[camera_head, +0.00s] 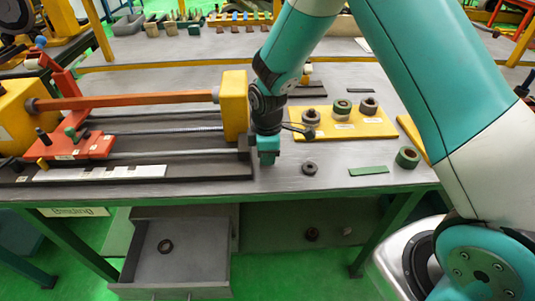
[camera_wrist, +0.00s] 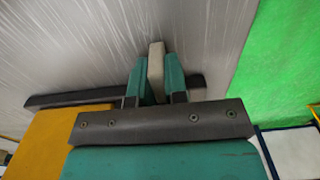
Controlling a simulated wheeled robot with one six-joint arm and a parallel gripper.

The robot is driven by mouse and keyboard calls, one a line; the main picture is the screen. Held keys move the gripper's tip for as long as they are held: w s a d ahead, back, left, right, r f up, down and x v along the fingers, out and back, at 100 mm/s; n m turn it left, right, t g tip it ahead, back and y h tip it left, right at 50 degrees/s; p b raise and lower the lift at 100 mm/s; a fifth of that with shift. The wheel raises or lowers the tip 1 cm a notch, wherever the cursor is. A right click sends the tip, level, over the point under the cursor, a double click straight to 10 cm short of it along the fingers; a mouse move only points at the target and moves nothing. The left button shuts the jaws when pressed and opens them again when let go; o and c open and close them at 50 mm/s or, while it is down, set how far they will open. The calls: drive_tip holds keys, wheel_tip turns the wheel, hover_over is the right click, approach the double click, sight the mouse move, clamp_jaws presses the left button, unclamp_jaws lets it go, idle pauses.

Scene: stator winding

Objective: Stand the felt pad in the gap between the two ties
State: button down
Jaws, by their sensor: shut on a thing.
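My gripper (camera_wrist: 156,75) is shut on a pale beige block, seemingly the felt pad (camera_wrist: 156,62), upright between its two teal fingers. In the head view my gripper (camera_head: 268,158) is low over the grey bench, just right of the winding machine's yellow end block (camera_head: 234,105). The pad cannot be made out in that view. I cannot make out two ties for certain in either view.
A dark rail (camera_wrist: 70,98) runs close by my gripper. The bench's front edge is near, with green floor (camera_wrist: 283,75) beyond. A dark ring (camera_head: 309,168), a green strip (camera_head: 368,170), a green roll (camera_head: 407,157) and a yellow board (camera_head: 370,128) with rolls lie right.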

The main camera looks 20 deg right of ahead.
drive_tip(key=shift+f, duration=0.25)
drive_tip(key=c, duration=1.1)
unclamp_jaws()
drive_tip(key=shift+c, duration=0.2)
wheel_tip(320, 180, up, 12)
drive_tip(key=shift+f+b, duration=0.2)
drive_tip(key=shift+b, duration=0.6)
drive_tip(key=s+a+r+m+y, duration=0.1)
drive_tip(key=s+r, duration=0.3)
drive_tip(key=s, duration=0.4)
drive_tip(key=s+a+r+m+y, duration=0.1)
drive_tip(key=s+a+r+m, duration=0.1)
drive_tip(key=s, duration=0.6)
drive_tip(key=s+a+r+m+y, duration=0.1)
drive_tip(key=s+r+m, duration=0.3)
drive_tip(key=s, duration=0.4)
drive_tip(key=shift+s+a+r+y, duration=0.35)
drive_tip(key=shift+r+y, duration=0.25)
drive_tip(key=shift+r, duration=0.2)
drive_tip(key=shift+d, duration=0.1)
